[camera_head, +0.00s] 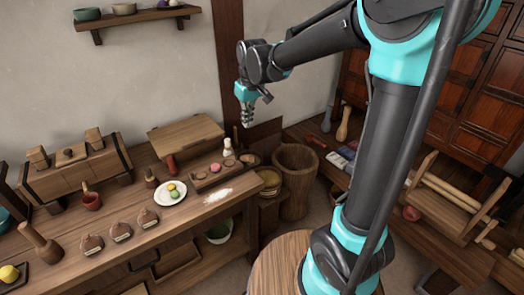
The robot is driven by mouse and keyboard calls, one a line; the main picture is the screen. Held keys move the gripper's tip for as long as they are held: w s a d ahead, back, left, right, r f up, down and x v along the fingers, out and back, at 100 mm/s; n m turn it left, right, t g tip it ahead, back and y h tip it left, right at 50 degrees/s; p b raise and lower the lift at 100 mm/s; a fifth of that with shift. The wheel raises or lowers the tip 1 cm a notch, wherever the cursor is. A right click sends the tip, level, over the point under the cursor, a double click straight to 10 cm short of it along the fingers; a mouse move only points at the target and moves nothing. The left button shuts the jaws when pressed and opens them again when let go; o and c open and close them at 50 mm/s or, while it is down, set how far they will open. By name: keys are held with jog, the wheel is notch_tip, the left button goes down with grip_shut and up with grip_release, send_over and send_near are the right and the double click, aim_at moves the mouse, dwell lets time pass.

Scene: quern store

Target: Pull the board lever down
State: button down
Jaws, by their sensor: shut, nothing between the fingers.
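I cannot make out the board lever with certainty. A slanted wooden board (186,135) stands at the back of the left workbench. A small upright red handle (171,165) stands at its front left corner; I cannot tell whether it is the lever. My gripper (247,121) points down with its fingers shut and empty. In the picture it is to the right of the slanted board, in front of a dark wooden post and panel (265,133) by the wall. The gripper and wrist hide part of that post.
The left workbench (190,212) holds a white plate (170,193) with small round sweets, a wooden tray (213,179), a large wooden box (72,180) and a mallet (41,243). A wooden tub (294,182) stands right of it. A cluttered low bench (440,245) is at right.

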send_over(248, 156)
jog(key=w, duration=0.1)
jog(key=f, duration=0.9)
jog(key=shift+w+a+f, duration=0.1)
jog(key=shift+a+f, duration=0.05)
jog(key=shift+a, duration=0.2)
jog(key=f, duration=0.1)
jog(key=s+f, duration=0.1)
jog(key=f, duration=0.1)
jog(key=shift+s+d, duration=0.15)
jog(key=shift+d, duration=0.25)
jog(key=shift+s+d+f, duration=0.2)
jog(key=shift+s+f, duration=0.1)
jog(key=shift+f, duration=0.1)
